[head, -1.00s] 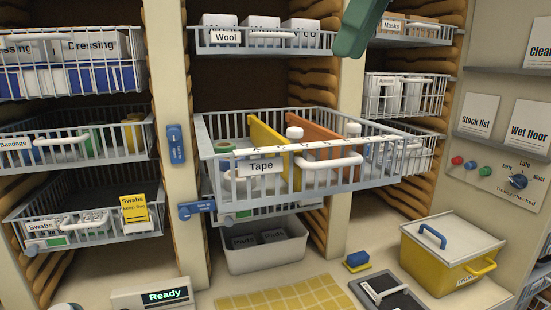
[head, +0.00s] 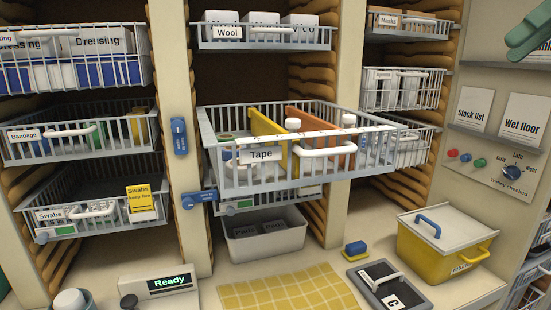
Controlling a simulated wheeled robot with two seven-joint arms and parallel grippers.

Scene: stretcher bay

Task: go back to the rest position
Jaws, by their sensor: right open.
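My right gripper (head: 522,40) shows at the top right edge, green, with its jaws open and nothing seen between them. It is in front of the upper right wall, clear of the baskets. The rest of its arm is out of the picture. My left gripper is not in view. The Tape basket (head: 330,181) is pulled out from the middle bay, with a yellow divider (head: 268,140) and an orange divider (head: 325,133) standing in it.
The Wool basket (head: 262,43) is above; the Swabs basket (head: 95,226) and Bandage basket (head: 80,152) are at left. A yellow lidded box (head: 430,262), a black clipboard (head: 400,280) and a yellow checked mat (head: 285,291) lie on the counter.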

